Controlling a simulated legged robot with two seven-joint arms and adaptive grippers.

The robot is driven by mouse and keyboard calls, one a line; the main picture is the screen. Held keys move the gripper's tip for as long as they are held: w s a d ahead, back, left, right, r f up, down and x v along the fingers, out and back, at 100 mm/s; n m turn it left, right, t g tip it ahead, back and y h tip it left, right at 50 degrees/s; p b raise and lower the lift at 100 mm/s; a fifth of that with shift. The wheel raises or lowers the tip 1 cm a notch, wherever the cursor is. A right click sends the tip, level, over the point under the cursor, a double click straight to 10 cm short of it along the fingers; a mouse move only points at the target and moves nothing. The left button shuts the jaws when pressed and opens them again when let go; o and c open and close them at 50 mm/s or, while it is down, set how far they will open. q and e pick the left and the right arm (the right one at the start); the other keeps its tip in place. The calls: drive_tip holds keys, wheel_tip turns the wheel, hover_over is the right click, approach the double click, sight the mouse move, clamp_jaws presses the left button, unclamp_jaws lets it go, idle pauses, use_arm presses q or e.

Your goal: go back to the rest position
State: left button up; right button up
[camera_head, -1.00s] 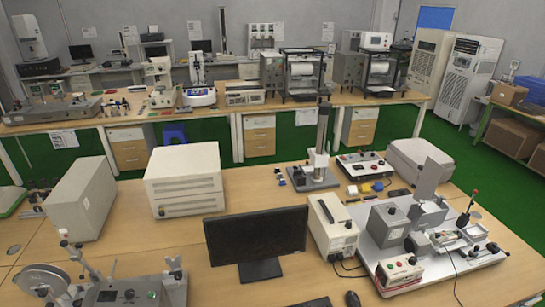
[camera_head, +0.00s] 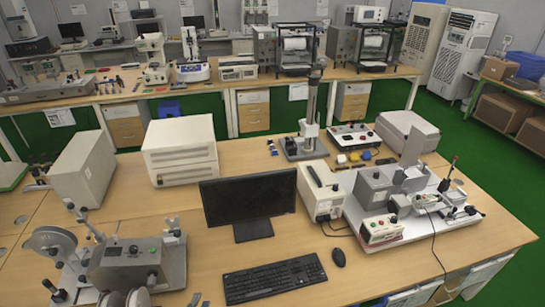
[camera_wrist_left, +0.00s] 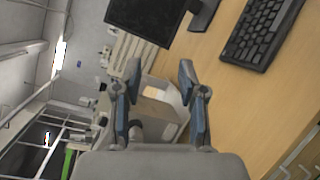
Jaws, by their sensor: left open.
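My left gripper (camera_wrist_left: 160,75) shows in the left wrist view with its two dark blue-grey fingers spread apart. It is open, with nothing held between the fingers. Beyond the fingers is a pale boxy device (camera_wrist_left: 162,100), partly hidden by them. The black monitor (camera_wrist_left: 146,18) and the keyboard (camera_wrist_left: 264,35) lie beyond the fingers, at the top of that view. In the head view I cannot clearly make out my left gripper. My right gripper shows in neither view.
The near wooden table (camera_head: 190,228) carries a reel machine (camera_head: 130,262) at left, a monitor (camera_head: 247,197), a keyboard (camera_head: 272,278), a mouse (camera_head: 338,257) and a grey test rig (camera_head: 385,190) at right. A second bench (camera_head: 215,90) stands behind.

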use_arm(q)
drive_tip(key=s+d+f+m+g+h, duration=0.4)
drive_tip(key=s+d+m+g, duration=0.5)
drive_tip(key=m, duration=0.7)
drive_tip(key=s+a+f+m+g+y, duration=0.1)
drive_tip(key=s+a+m+g+y, duration=0.2)
drive_tip(key=s, duration=0.4)
drive_tip(key=s+a+f+m+g+y, duration=0.1)
drive_tip(key=s+a+f+m+y, duration=0.1)
drive_tip(key=s+a+m+y, duration=0.3)
wheel_tip(320, 180, down, 27)
drive_tip(key=s+d+g+h+b, duration=0.2)
drive_tip(key=s, duration=0.1)
drive_tip(key=s+a+f+b, duration=0.1)
drive_tip(key=s+f, duration=0.7)
drive_tip(key=f, duration=0.1)
drive_tip(key=s+a+f+g, duration=0.1)
drive_tip(key=s+a+f, duration=0.1)
drive_tip(key=s+f, duration=0.7)
drive_tip(key=shift+s+a+f+y+b, duration=0.25)
drive_tip(key=shift+s+f+y+b, duration=0.05)
drive_tip(key=shift+f+b, duration=0.05)
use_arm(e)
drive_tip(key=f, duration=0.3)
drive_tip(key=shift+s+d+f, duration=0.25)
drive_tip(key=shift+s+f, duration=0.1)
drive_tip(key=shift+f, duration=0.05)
